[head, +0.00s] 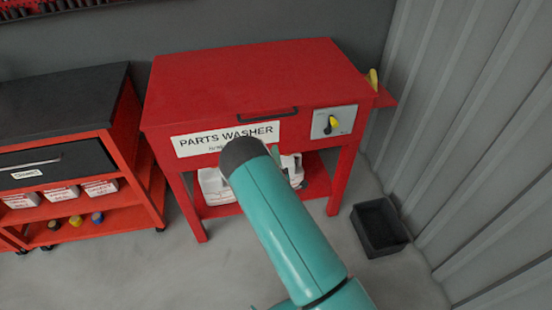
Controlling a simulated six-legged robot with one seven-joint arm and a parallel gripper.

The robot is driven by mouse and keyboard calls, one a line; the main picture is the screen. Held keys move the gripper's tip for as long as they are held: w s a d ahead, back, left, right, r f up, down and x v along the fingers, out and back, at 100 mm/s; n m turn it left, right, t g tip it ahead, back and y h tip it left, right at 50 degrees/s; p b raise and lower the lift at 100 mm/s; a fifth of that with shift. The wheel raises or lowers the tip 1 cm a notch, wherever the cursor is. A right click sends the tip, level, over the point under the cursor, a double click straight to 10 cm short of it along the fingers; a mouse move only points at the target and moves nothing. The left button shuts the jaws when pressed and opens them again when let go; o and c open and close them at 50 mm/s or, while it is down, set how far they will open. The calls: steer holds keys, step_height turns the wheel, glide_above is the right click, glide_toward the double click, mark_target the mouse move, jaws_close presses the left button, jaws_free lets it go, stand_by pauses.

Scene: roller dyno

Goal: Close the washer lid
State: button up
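The red parts washer (325,171) stands against the back wall, with a white "PARTS WASHER" label on its front. Its red lid (250,80) lies flat across the top and looks shut. A dark handle (267,114) sits at the lid's front edge. My teal arm reaches up from the bottom of the head view in front of the washer and covers part of its label and lower shelf.
A control panel with a yellow-and-black knob (331,125) is on the washer's right front. A red and black cart (60,160) stands to the left. A black bin (379,227) sits on the floor at right, near the corrugated wall (470,130). White containers (217,187) stand on the washer's lower shelf.

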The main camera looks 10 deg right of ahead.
steer(key=shift+s+f, duration=0.2)
steer(key=shift+s, duration=0.45)
steer(key=m+g+h, duration=0.4)
steer(key=m+g, duration=0.4)
steer(key=m, duration=0.5)
glide_toward(284, 116)
steer(key=w+r, duration=0.4)
steer(key=s+r+m+g+y, duration=0.2)
steer(key=s+r+g, duration=0.1)
steer(key=r, duration=0.2)
steer(key=s+a+r+m+g, duration=0.1)
steer(key=s+r+g, duration=0.1)
steer(key=s, duration=0.9)
steer(key=s+r+m+g+y, duration=0.1)
steer(key=s+r+g, duration=0.2)
steer(key=s, duration=0.9)
steer(key=s+a+r+m+g+y, duration=0.1)
steer(key=s+r, duration=0.3)
steer(key=s, duration=0.7)
steer(key=shift+s+a+r+g, duration=0.35)
steer(key=shift+g, duration=0.55)
